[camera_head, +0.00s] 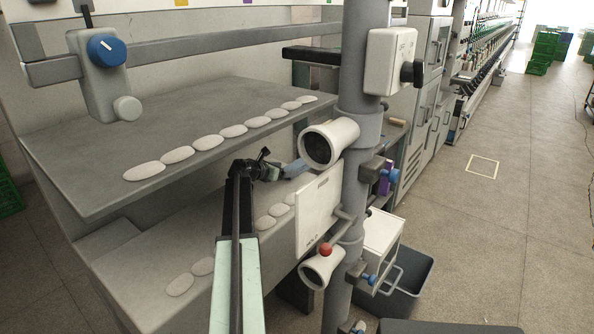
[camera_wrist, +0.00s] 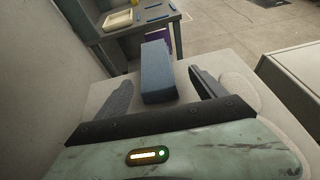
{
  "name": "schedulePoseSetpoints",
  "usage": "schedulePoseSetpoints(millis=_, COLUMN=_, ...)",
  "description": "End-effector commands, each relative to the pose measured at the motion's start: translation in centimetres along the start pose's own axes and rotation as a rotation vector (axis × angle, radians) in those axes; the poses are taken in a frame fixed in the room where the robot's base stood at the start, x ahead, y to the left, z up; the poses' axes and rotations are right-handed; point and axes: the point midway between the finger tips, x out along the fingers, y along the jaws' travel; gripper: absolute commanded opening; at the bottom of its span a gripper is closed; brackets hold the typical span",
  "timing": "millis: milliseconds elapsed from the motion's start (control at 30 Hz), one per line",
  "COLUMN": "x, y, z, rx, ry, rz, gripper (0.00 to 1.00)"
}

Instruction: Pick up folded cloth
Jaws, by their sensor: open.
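The folded cloth is a blue-grey block (camera_wrist: 156,68) in the wrist view, lying on a pale shelf surface with its long side pointing away from me. My gripper (camera_wrist: 161,80) is open, with one dark finger on each side of the cloth's near end. Gaps show between the cloth and both fingers, and I cannot tell how far down they reach. In the head view the cloth (camera_head: 296,168) shows as a small blue-grey patch just right of my gripper (camera_head: 277,165), partly hidden near the post.
A grey upper shelf (camera_head: 90,150) with white oval pads overhangs the lower ledge (camera_head: 150,262). A thick grey post (camera_head: 362,60) with white cups and a white panel (camera_head: 318,205) stands close right of my arm. A table (camera_wrist: 125,32) holds a cream tray (camera_wrist: 118,20) beyond the cloth.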

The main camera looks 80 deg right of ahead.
Motion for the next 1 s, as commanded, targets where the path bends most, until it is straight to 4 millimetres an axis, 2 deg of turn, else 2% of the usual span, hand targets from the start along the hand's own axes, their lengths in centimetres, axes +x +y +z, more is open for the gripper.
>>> schedulePoseSetpoints(millis=67, x=0.6, y=0.1, z=-0.1, rx=0.0, ry=0.0, rz=0.0, gripper=0.8)
schedulePoseSetpoints(millis=300, x=4.7, y=0.3, z=-0.3, rx=0.001, ry=0.0, rz=0.0, gripper=0.8)
schedulePoseSetpoints(millis=533, x=4.9, y=0.2, z=-0.1, rx=0.0, ry=0.0, rz=0.001, gripper=0.8)
schedulePoseSetpoints(millis=567, x=4.9, y=0.2, z=-0.1, rx=0.0, ry=0.0, rz=0.001, gripper=0.77)
schedulePoseSetpoints(millis=700, x=4.9, y=0.2, z=-0.1, rx=0.0, ry=0.0, rz=0.001, gripper=0.38)
schedulePoseSetpoints(millis=800, x=4.9, y=0.3, z=-0.1, rx=0.0, ry=0.0, rz=0.002, gripper=0.15)
schedulePoseSetpoints(millis=1000, x=4.8, y=0.3, z=-0.1, rx=0.0, ry=0.0, rz=0.002, gripper=0.14)
